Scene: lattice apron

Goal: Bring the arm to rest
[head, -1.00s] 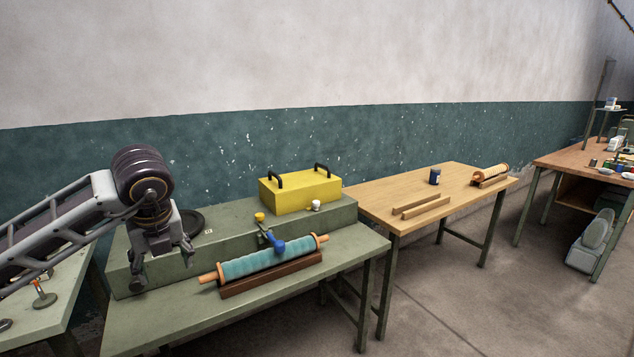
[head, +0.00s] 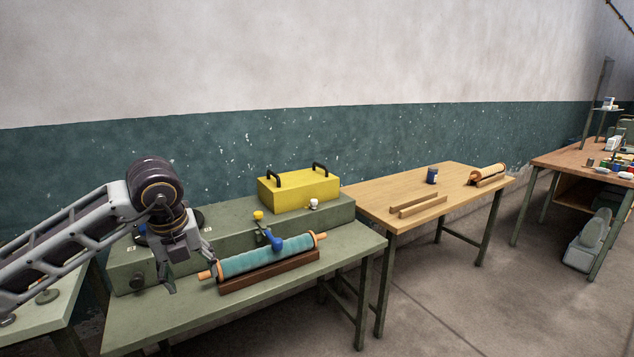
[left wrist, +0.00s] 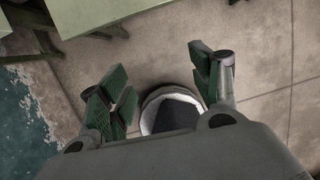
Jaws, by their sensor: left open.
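My left arm comes in from the left in the head view. Its gripper (head: 192,282) hangs fingers down over the green bench (head: 150,328), left of the teal roller (head: 268,258). The gripper is open with nothing between its fingers, and it also shows in the left wrist view (left wrist: 163,88). The roller has orange ends and lies on a brown cradle (head: 268,277); the gripper looks close to its left end, but I cannot tell the exact gap. My right gripper is not in view.
A yellow box (head: 300,191) with two black handles stands on the green raised block behind the roller. A wooden table (head: 455,180) to the right holds two wooden strips, a blue can (head: 432,176) and another roller (head: 488,173). The bench's front strip is clear.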

